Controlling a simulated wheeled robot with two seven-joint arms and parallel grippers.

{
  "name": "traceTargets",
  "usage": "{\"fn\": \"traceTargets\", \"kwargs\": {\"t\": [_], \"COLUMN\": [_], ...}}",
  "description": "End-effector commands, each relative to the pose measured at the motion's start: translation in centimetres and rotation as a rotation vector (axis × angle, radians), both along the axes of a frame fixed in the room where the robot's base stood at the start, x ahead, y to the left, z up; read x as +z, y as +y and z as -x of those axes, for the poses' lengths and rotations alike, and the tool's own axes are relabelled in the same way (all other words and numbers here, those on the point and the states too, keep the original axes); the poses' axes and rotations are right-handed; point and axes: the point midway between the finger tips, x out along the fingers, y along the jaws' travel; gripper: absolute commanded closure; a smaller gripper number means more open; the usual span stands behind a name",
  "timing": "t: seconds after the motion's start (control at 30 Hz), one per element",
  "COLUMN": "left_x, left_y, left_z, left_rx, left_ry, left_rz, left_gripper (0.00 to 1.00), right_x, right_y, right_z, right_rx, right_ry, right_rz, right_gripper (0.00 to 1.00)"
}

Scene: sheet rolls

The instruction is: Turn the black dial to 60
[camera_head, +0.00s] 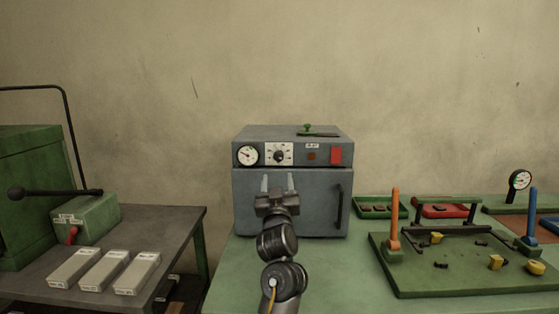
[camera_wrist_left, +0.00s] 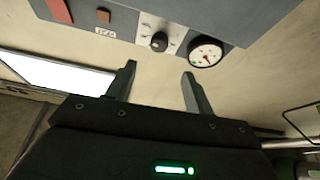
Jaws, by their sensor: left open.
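The black dial (camera_head: 279,156) sits on a white scale plate (camera_head: 288,148) on the front panel of a grey oven (camera_head: 240,208). The dial also shows in the left wrist view (camera_wrist_left: 159,41), where the picture is turned over. Its pointer setting is too small to read. My left gripper (camera_head: 277,182) is open and empty, in front of the oven door just below the dial in the head view. In the left wrist view its two fingers (camera_wrist_left: 158,84) stand apart and clear of the dial. My right gripper is not in view.
A round gauge (camera_head: 247,155) sits left of the dial; a red switch (camera_head: 336,155) is to its right. The oven's black door handle (camera_head: 339,206) sticks out. A green fixture board (camera_head: 470,283) with upright posts stands on the right; a grey bench (camera_head: 195,218) is on the left.

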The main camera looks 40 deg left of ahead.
Motion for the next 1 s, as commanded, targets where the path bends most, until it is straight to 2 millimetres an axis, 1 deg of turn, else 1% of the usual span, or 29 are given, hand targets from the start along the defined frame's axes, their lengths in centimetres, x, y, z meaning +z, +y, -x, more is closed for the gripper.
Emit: {"fn": "traceTargets", "kwargs": {"t": [0.3, 0.5, 0.7, 0.93, 0.97, 1.0], "left_x": [2.4, 3.4, 3.7, 3.7, 3.7, 3.7], "left_y": [3.5, 5.2, 5.8, 5.9, 5.8, 5.8], "left_z": [-4.2, -6.0, -6.8, -6.8, -6.8, -6.8], "left_rx": [0.002, 0.003, 0.004, 0.004, 0.003, 0.003], "left_ry": [0.002, 0.001, 0.001, 0.001, 0.001, 0.001], "left_rz": [-0.001, 0.0, 0.0, 0.0, 0.0, 0.0], "left_gripper": [0.48, 0.48, 0.48, 0.48, 0.49, 0.54], "right_x": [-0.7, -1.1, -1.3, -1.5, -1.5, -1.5], "right_y": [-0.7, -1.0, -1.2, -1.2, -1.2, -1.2], "right_z": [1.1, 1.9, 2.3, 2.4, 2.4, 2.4], "right_rx": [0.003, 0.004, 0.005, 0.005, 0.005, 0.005], "right_ry": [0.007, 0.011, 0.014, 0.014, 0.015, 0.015], "right_rz": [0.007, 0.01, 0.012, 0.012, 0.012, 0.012], "right_gripper": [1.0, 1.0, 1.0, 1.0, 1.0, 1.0]}}
